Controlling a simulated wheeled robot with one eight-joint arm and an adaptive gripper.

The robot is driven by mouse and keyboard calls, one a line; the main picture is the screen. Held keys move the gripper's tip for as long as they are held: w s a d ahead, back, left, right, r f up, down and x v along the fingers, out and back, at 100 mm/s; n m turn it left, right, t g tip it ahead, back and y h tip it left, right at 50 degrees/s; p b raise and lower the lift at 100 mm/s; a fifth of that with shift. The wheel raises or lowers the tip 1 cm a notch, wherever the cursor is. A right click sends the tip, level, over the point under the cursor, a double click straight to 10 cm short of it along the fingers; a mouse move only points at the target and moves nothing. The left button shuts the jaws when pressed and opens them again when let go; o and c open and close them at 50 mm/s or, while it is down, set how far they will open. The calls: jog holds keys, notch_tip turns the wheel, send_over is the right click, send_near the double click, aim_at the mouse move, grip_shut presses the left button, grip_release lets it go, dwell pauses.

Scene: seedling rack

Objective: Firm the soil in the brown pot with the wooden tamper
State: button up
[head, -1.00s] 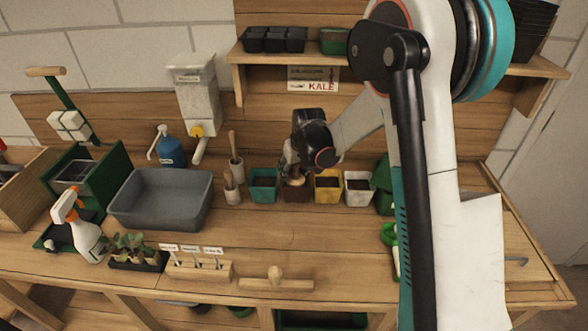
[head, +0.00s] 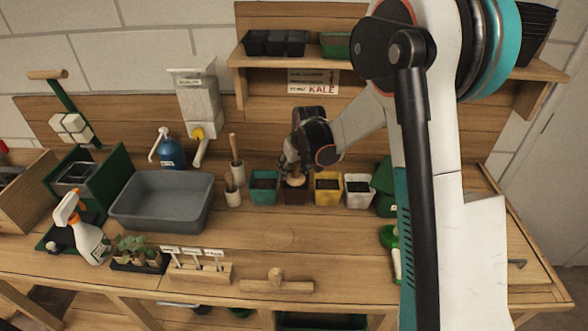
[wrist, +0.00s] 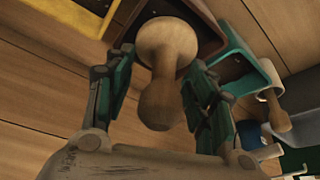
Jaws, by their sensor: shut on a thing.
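The wooden tamper (wrist: 160,105) has a rounded handle and a round pale disc. My gripper (wrist: 161,68) is shut on its handle, with a finger on either side. The brown pot (head: 294,195) stands in the row between the teal pot and the yellow pot. In the head view the tamper's disc (head: 295,181) is at the pot's mouth. In the wrist view the disc overlaps the brown pot (wrist: 203,22) and covers most of its opening. The soil under the disc is hidden, so I cannot tell whether they touch.
The teal pot (head: 264,190), yellow pot (head: 328,190) and white pot (head: 359,191) stand close beside it. Cups with wooden-handled tools (head: 233,194) are to the left, near a grey tub (head: 160,213). A wooden bar with a knob (head: 276,285) lies in front. The bench between is clear.

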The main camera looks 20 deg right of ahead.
jog(key=shift+r+p, duration=1.95)
jog(key=shift+r, duration=1.55)
